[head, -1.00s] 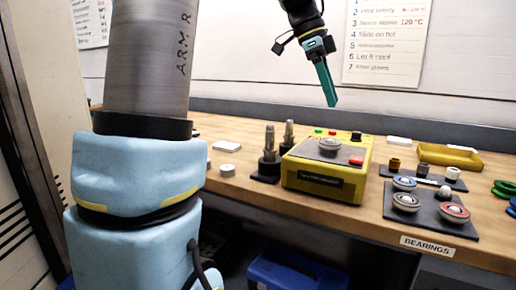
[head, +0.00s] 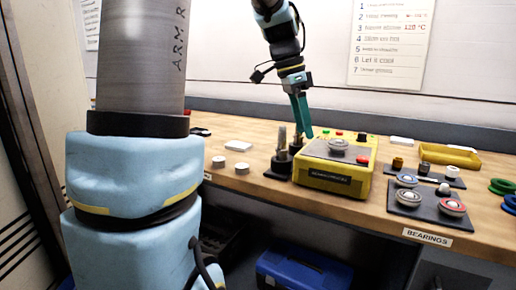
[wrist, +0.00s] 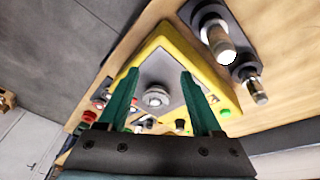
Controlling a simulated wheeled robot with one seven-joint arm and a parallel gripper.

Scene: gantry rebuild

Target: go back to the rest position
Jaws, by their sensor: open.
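My gripper (head: 301,117) hangs above the back left of the yellow heater box (head: 338,180) in the head view, pointing down. In the wrist view its two green fingers (wrist: 157,100) stand apart with nothing held between them. Beyond them, lower down, a bearing (wrist: 157,97) rests on the grey top plate of the yellow box. The bearing also shows in the head view (head: 338,145). No rest position is marked in view.
Two upright metal posts on dark bases (head: 281,163) stand just left of the box. A black mat with several bearings (head: 427,212) and a yellow tray (head: 448,156) lie to the right. A blue bin (head: 303,272) is below the bench.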

